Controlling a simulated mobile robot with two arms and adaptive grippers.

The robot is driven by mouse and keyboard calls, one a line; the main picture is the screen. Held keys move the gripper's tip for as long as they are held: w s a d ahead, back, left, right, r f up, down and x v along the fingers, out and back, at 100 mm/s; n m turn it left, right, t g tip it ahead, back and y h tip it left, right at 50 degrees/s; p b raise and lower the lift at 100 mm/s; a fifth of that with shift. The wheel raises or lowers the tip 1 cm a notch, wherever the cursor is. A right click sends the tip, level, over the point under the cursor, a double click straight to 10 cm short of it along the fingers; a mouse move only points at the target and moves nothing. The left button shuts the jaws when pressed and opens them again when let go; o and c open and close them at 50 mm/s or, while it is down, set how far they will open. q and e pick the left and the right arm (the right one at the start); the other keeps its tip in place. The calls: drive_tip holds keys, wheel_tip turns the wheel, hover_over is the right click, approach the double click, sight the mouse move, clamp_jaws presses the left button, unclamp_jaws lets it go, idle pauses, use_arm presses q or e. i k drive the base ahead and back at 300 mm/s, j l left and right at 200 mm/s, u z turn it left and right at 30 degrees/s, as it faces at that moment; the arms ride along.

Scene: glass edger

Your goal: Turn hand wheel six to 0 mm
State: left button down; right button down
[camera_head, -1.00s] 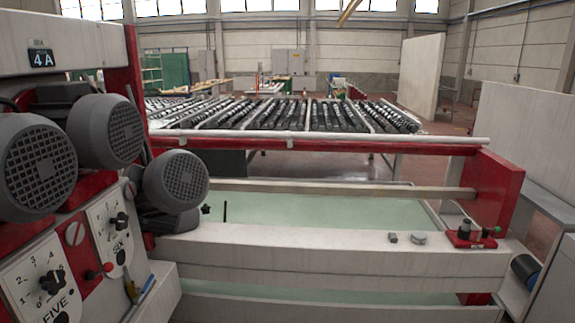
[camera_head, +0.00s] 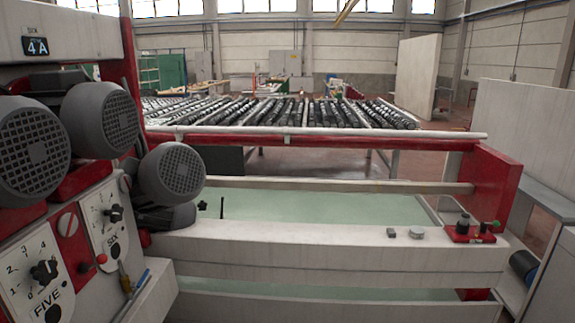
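Hand wheel six (camera_head: 114,213) is a small black knob on a white dial plate (camera_head: 101,228) marked SIX, on the red and white machine at the left. The number its pointer stands at is too small to read. Hand wheel five (camera_head: 44,272) is a similar black knob on a larger plate marked FIVE, nearer to me at the lower left. Neither of my grippers shows in the head view.
Grey round motors (camera_head: 172,173) jut out above the dials. A white beam (camera_head: 330,247) runs to the right, with a red control block (camera_head: 470,231) at its end. A roller conveyor (camera_head: 290,112) stands behind.

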sight(115, 214)
drive_tip(key=u, duration=0.4)
drive_tip(key=i+j+u, duration=0.1)
drive_tip(key=i+u, duration=0.15)
drive_tip(key=u, duration=0.15)
drive_tip(key=i+u, duration=0.25)
drive_tip(key=u, duration=0.15)
drive_tip(key=i+u, duration=0.25)
drive_tip(key=u, duration=0.15)
drive_tip(key=i+l, duration=0.15)
drive_tip(key=i, duration=0.2)
